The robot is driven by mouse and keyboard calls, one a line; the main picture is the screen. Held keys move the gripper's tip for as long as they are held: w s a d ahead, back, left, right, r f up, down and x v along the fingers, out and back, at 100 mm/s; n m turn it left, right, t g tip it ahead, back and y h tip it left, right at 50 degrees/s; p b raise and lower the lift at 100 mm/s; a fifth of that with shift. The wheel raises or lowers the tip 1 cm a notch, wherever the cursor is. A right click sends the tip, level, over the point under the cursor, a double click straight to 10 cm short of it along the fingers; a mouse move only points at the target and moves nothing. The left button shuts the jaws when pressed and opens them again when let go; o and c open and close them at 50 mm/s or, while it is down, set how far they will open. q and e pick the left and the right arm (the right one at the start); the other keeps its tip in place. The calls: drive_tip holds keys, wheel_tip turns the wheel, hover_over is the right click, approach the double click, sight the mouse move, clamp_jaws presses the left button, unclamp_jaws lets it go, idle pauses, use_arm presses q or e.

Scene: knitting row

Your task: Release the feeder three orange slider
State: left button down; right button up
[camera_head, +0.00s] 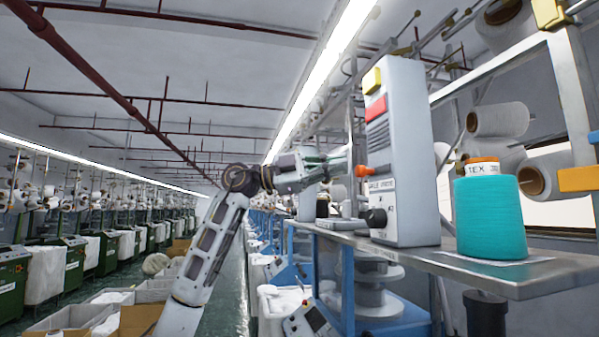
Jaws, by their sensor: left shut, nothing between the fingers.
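A tall white feeder box (405,140) stands on the grey metal shelf (470,262). It has a yellow piece on top, a red block below that, dark slots, a black knob and small print I cannot read for sure. A small orange slider (363,171) sticks out from its left side. My left arm comes up from below, and my left gripper (345,161) is shut and empty just left of the slider. I cannot tell whether it touches the slider. My right gripper is not in view.
A teal yarn cone (490,218) with an orange top stands on the shelf right of the box. White yarn cones (498,119) hang behind it. A metal frame post (572,100) rises at the right. An aisle with machines and boxes lies at the left.

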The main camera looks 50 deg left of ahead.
use_arm(q)
drive_tip(key=v, duration=0.8)
drive_tip(key=shift+s, duration=0.15)
idle(0.7)
idle(0.4)
